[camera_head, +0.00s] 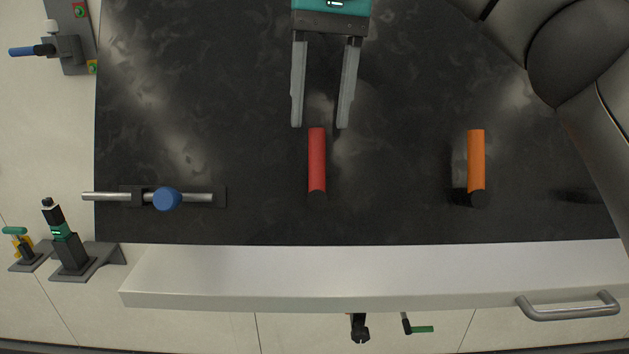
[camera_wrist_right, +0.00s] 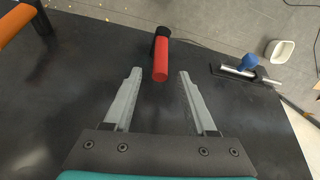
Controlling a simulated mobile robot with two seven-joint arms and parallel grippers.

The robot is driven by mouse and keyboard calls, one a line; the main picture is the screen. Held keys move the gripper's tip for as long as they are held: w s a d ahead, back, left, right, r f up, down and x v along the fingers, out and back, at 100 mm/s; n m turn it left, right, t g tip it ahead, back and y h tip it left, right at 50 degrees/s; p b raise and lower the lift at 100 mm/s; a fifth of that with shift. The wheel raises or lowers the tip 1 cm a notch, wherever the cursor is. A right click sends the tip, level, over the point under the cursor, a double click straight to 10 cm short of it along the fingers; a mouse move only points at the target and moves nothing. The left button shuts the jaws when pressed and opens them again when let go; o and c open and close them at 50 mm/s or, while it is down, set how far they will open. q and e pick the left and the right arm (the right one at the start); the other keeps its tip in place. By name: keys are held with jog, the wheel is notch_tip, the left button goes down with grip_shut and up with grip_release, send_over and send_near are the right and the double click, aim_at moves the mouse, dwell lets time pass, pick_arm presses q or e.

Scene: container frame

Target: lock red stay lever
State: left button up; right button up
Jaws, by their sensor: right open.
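The red stay lever (camera_head: 317,160) has a red cylindrical grip and a dark lower end, and stands on the dark panel near the middle of the head view. My right gripper (camera_head: 320,127) is open and empty, with its fingertips just above the red grip in the picture. In the right wrist view the red lever (camera_wrist_right: 160,62) lies ahead of and between the two open fingers (camera_wrist_right: 160,74), with its dark base beyond it. I see no contact between fingers and lever. My left gripper is not in view.
An orange lever (camera_head: 476,160) stands to the right. A metal bolt with a blue knob (camera_head: 167,198) lies to the left. A white ledge (camera_head: 380,270) with a metal handle (camera_head: 568,306) runs along the bottom. Other fixtures, including a teal-banded one (camera_head: 65,238), stand at the left. The panel between the levers is clear.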

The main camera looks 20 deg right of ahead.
aim_at(315, 166)
jog(key=f, duration=0.8)
jog(key=shift+a+f, duration=0.15)
jog(key=shift+a, duration=0.25)
grip_shut()
dwell(0.9)
